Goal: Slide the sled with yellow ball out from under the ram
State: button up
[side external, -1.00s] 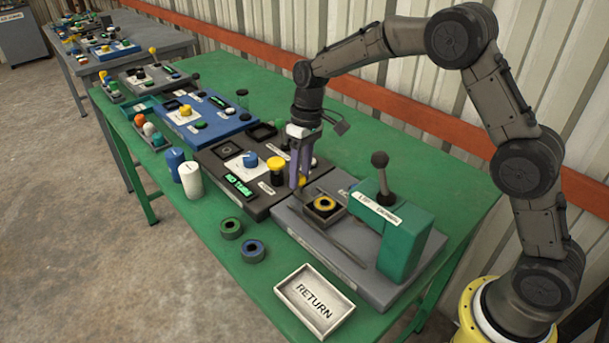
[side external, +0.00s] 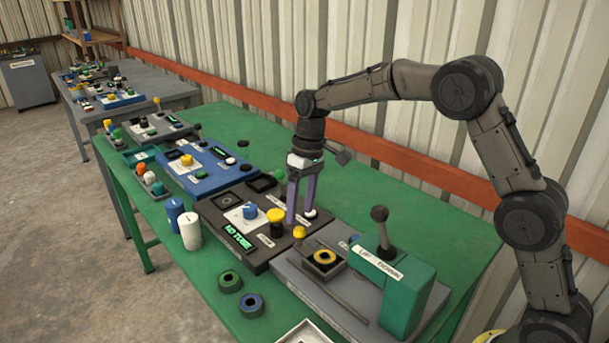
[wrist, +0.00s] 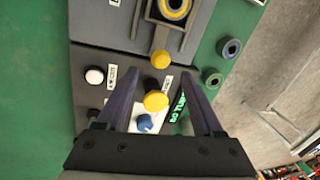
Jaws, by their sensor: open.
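The sled (side external: 313,268) is a small dark square tray holding a yellow ring, on a grey base with rails; part of it also shows at the top of the wrist view (wrist: 151,12). Its yellow ball (side external: 299,232) sticks out on the left; in the wrist view the ball (wrist: 160,59) lies just beyond my fingertips. The ram's green press (side external: 405,292) stands right of the sled, its lever upright. The ring shows clear of the green head. My gripper (side external: 299,221) is open and empty, pointing down, its tips just above and behind the ball.
A dark panel with a yellow button (side external: 276,215) and blue knob (side external: 250,210) lies left of the base. Blue and white cylinders (side external: 190,230) stand near the front edge. Two rings (side external: 250,304) and a white tray (side external: 305,332) lie in front.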

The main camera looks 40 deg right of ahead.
notch_tip(320, 180, up, 9)
jog(key=d, duration=0.1)
jog(key=shift+w+d, duration=0.15)
jog(key=shift+d, duration=0.25)
jog(key=s+d+r+t, duration=0.1)
jog(key=s+r+t, duration=0.1)
jog(key=s+r, duration=0.55)
jog(key=s+d+r+t, duration=0.15)
jog(key=s+r, duration=0.35)
jog(key=s, duration=0.5)
jog(key=s+d+f+m+t+h, duration=0.2)
jog(key=s+f, duration=1.1)
jog(key=s, duration=0.2)
jog(key=shift+s, duration=0.15)
